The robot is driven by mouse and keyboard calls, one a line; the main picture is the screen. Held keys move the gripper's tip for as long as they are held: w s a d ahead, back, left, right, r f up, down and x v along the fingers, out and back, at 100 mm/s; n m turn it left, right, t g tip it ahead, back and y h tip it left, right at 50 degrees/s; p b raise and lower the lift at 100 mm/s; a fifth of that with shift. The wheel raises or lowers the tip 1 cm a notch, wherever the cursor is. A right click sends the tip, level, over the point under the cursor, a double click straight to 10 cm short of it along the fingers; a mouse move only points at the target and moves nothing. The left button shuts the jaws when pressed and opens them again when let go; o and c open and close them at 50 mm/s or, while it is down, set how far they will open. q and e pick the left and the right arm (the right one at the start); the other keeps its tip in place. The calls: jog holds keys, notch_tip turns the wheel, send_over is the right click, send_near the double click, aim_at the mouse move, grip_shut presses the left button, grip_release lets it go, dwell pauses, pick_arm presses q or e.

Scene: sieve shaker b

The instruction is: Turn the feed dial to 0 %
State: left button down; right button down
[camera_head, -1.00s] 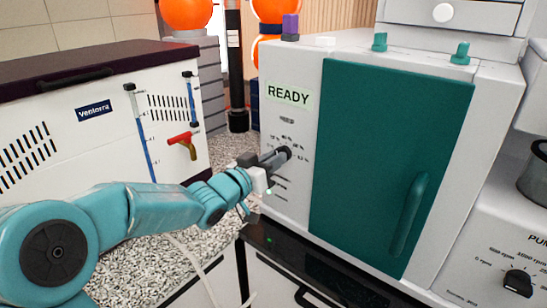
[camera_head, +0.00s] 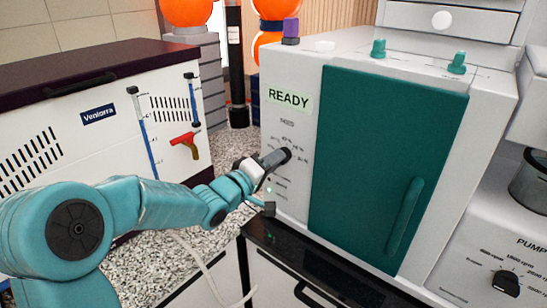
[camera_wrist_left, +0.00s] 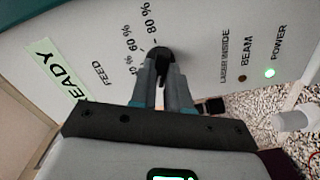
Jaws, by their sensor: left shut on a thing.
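The feed dial (camera_wrist_left: 160,53) is a black knob on the light grey panel of the machine. In the left wrist view the printed word FEED and the marks 60 % and 80 % show to its left and above. My left gripper (camera_wrist_left: 161,78) is shut on the dial, with one finger on each side of it. In the head view my left gripper (camera_head: 277,159) meets the panel below the green READY label (camera_head: 289,98) and covers much of the dial. Where the dial points cannot be told. My right gripper is not in view.
A large teal door (camera_head: 385,160) with a vertical handle is right of the dial. A white Ventorra unit (camera_head: 100,140) with a red-handled valve (camera_head: 185,142) stands at the left. A pump unit (camera_head: 500,250) is at the far right. A green POWER light (camera_wrist_left: 269,73) is lit.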

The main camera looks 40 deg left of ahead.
pick_arm(q)
jog(key=n+p, duration=0.1)
jog(key=n, duration=0.3)
jog(key=shift+f+n, duration=0.15)
jog(key=shift+n, duration=0.25)
jog(key=shift+d+p, duration=0.1)
jog(key=shift+p, duration=0.2)
jog(key=c, duration=1.1)
grip_release()
jog(key=shift+s, duration=0.1)
jog(key=s+a+b, duration=0.1)
jog(key=s+b, duration=0.1)
jog(key=s, duration=1.4)
jog(key=shift+a, duration=0.15)
